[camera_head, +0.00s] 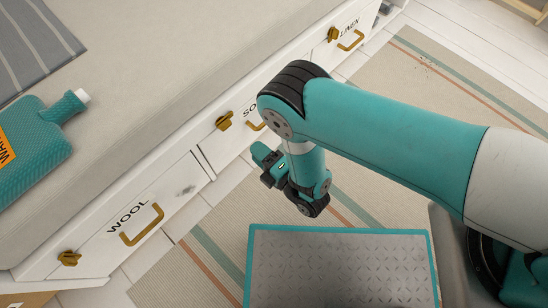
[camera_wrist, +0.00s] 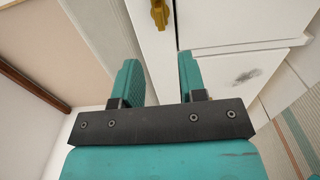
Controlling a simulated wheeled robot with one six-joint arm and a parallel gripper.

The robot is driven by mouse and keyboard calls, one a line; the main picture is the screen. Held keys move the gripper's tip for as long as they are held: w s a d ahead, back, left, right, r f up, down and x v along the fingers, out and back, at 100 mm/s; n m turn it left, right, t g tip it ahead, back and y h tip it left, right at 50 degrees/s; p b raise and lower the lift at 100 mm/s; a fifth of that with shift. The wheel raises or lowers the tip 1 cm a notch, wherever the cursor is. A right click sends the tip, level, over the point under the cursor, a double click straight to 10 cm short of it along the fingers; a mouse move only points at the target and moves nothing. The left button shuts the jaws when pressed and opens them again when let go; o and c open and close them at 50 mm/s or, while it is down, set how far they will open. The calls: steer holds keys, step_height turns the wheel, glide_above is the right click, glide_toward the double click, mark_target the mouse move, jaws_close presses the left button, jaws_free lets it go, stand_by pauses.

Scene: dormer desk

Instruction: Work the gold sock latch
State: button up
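The gold sock latch (camera_head: 224,121) sits on the white cabinet front, left of the partly hidden "SO..." label. A gold latch, which looks like the same one, shows at the top edge of the wrist view (camera_wrist: 159,14), cut off by the frame. My gripper (camera_wrist: 158,65) is open and empty, its two teal fingers apart with white cabinet front behind the gap. In the head view my gripper (camera_head: 268,162) hangs in front of the sock drawer (camera_head: 226,151), below and right of the latch and apart from it. My arm hides part of that drawer and its label.
The wool drawer (camera_head: 104,244) has a gold latch (camera_head: 69,258) and a gold handle (camera_head: 142,226). The linen drawer has a gold latch (camera_head: 333,34) and handle (camera_head: 351,41). A teal bottle (camera_head: 40,145) lies on top. Striped rug (camera_head: 215,262) covers the floor in front.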

steer(key=shift+p+v, duration=2.65)
steer(key=shift+p, duration=1.7)
